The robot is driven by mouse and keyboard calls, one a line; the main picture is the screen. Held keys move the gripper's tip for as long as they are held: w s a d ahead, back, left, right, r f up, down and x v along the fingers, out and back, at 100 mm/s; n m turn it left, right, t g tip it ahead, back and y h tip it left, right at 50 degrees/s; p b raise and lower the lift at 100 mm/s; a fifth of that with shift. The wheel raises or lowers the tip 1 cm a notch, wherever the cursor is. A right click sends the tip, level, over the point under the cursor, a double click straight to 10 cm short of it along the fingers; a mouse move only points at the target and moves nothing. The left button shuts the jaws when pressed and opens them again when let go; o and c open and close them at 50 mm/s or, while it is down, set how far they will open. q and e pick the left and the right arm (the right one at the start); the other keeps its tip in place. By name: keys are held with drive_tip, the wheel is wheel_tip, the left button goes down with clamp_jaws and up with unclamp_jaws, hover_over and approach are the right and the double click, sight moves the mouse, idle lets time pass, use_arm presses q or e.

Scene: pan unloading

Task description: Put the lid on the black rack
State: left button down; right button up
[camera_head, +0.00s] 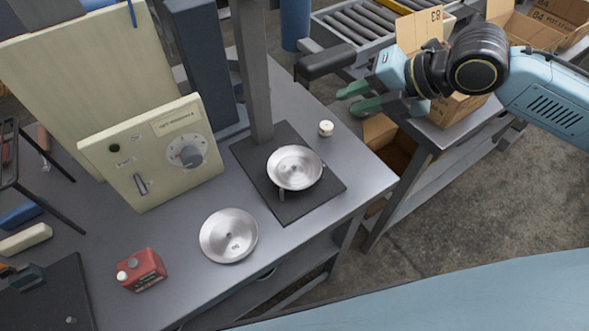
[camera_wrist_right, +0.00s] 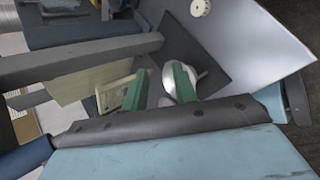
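A round silver dish-like disc (camera_head: 228,236), which looks like the lid, lies on the grey table. A shallow silver pan or dish (camera_head: 294,168) sits on a black square plate (camera_head: 318,192); it also shows in the right wrist view (camera_wrist_right: 206,69), partly behind a finger. A black wire frame (camera_head: 62,207), perhaps the black rack, stands at the left edge, partly cut off. My right gripper (camera_head: 350,101) is open and empty, its green fingers apart, above the table's right edge; they also show in the right wrist view (camera_wrist_right: 160,90). My left gripper is not in view.
Cardboard boxes (camera_head: 458,108) are at the right.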

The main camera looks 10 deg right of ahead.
drive_tip(key=s+f+n+g, duration=0.1)
drive_tip(key=s+n+g, duration=0.1)
drive_tip(key=s+g, duration=0.3)
drive_tip(key=b, duration=0.2)
approach(295, 168)
drive_tip(key=shift+t, duration=0.3)
drive_tip(key=f, duration=0.4)
drive_tip(key=s+f, duration=0.1)
drive_tip(key=f, duration=0.1)
drive_tip(key=shift+s+a+f, duration=0.1)
drive_tip(key=shift+a+f, duration=0.1)
drive_tip(key=shift+f, duration=0.05)
clamp_jaws()
